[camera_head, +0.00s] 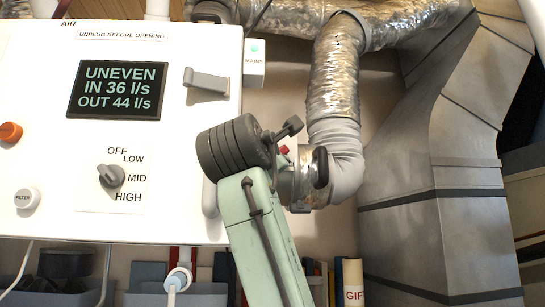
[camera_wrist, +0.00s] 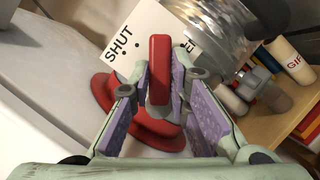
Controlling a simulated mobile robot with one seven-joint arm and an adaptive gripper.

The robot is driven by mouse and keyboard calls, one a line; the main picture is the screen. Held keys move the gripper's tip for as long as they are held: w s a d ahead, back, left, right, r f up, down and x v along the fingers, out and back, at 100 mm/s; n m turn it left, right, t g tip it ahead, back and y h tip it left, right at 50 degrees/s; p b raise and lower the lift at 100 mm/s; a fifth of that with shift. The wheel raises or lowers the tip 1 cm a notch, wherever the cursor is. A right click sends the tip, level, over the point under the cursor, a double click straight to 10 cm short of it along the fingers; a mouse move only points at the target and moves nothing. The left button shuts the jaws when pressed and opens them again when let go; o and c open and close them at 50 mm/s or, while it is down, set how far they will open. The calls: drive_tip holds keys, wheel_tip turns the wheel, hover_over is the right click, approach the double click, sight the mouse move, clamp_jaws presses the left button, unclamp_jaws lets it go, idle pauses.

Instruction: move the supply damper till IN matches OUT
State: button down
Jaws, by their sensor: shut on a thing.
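The supply damper's red lever (camera_wrist: 159,68) stands between my gripper's fingertips (camera_wrist: 159,84) in the wrist view, and the gripper is shut on it. Its round red base (camera_wrist: 140,118) lies beneath. Behind it a white plate (camera_wrist: 122,38) reads SHUT at left; the word at right is mostly hidden by the lever and finger. In the head view only a small red bit (camera_head: 284,150) shows beside the duct, and my wrist hides most of the gripper. The display (camera_head: 117,90) reads UNEVEN, IN 36 l/s, OUT 44 l/s.
The white unit (camera_head: 60,215) carries a speed knob (camera_head: 111,176), a FILTER button (camera_head: 26,198) and an orange knob (camera_head: 10,132). A flexible duct (camera_head: 335,80) and large metal ductwork (camera_head: 430,200) stand at right. Shelf items, one marked GIF (camera_head: 353,285), sit below.

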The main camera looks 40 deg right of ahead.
drive_tip(key=shift+s+d+f+m+g, duration=0.15)
drive_tip(key=shift+m+g, duration=0.2)
drive_tip(key=shift+m, duration=0.6)
drive_tip(key=shift+w+a+f+m+g, duration=0.1)
drive_tip(key=shift+m+g, duration=0.2)
drive_tip(key=shift+m, duration=0.7)
drive_tip(key=shift+s+d+f+m+g, duration=0.15)
drive_tip(key=shift+m+g, duration=0.2)
drive_tip(key=shift+m, duration=0.6)
drive_tip(key=shift+a+y, duration=0.1)
drive_tip(key=shift+y, duration=0.2)
drive_tip(key=c, duration=1.5)
unclamp_jaws()
drive_tip(key=shift+f, duration=0.1)
drive_tip(key=v, duration=1.2)
